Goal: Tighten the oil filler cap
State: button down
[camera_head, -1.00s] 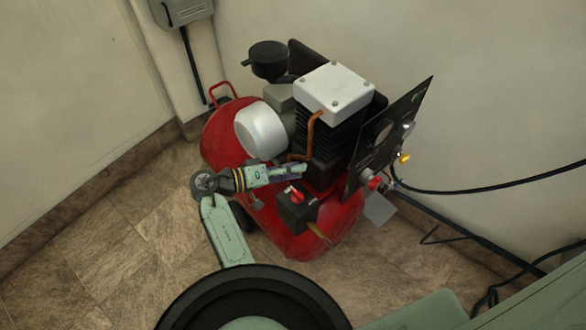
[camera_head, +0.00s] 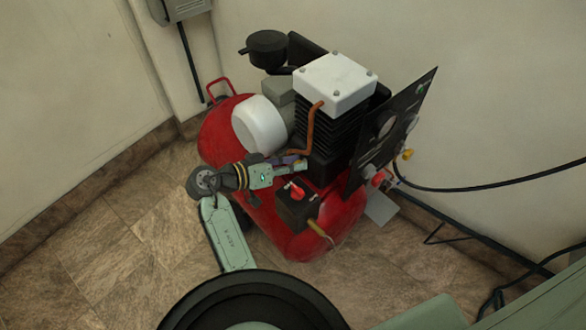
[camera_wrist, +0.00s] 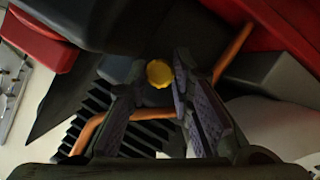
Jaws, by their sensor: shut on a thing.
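The oil filler cap (camera_wrist: 160,73) is a small yellow, ridged round cap, seen in the wrist view between the tips of my gripper's two fingers. My gripper (camera_wrist: 158,80) is shut on it. In the head view my gripper (camera_head: 298,163) reaches in from the left, low beside the black pump block of the red compressor (camera_head: 225,130). The cap is hidden there behind the fingers.
A copper pipe (camera_head: 308,130) runs down close to my gripper. A black box with a red knob (camera_head: 297,191) sits just below it. A white-topped cylinder head (camera_head: 336,82) and a dark gauge panel (camera_head: 395,130) stand to the right.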

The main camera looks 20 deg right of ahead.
jog(key=shift+m+t+y+b, duration=0.3)
jog(key=shift+m+t+b, duration=0.2)
jog(key=shift+m+b, duration=0.5)
jog(key=shift+r, duration=0.1)
jog(key=c, duration=1.4)
grip_release()
jog(key=v, duration=1.2)
jog(key=shift+s, duration=0.15)
